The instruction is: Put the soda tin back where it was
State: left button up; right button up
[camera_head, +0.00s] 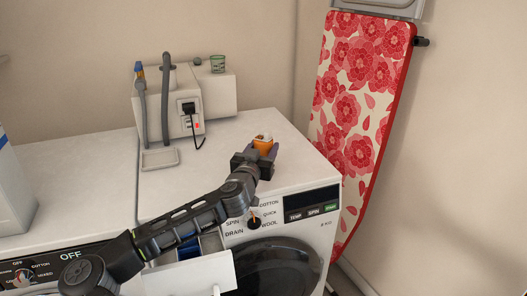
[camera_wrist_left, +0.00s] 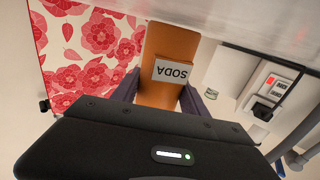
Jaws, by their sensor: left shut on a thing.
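My left gripper (camera_head: 258,157) is shut on the tin, with a finger on each side. In the left wrist view the tin (camera_wrist_left: 172,42) stands between the fingers (camera_wrist_left: 158,94), its white SODA label upside down. I cannot tell whether the tin touches the machine top. My right gripper is not in view.
A white box unit (camera_head: 178,104) with grey hoses and a plugged black cable stands at the back. A small tray (camera_head: 160,159) lies in front. A floral ironing board (camera_head: 357,92) leans at right. A drawer (camera_head: 192,277) stands open in front.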

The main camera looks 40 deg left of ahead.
pick_arm(q)
jog(key=shift+f, duration=0.15)
jog(key=shift+f, duration=0.15)
jog(key=o, duration=1.5)
jog(key=shift+c, duration=0.2)
jog(key=shift+r, duration=0.25)
jog(key=v, duration=1.2)
jog(key=shift+f, duration=0.1)
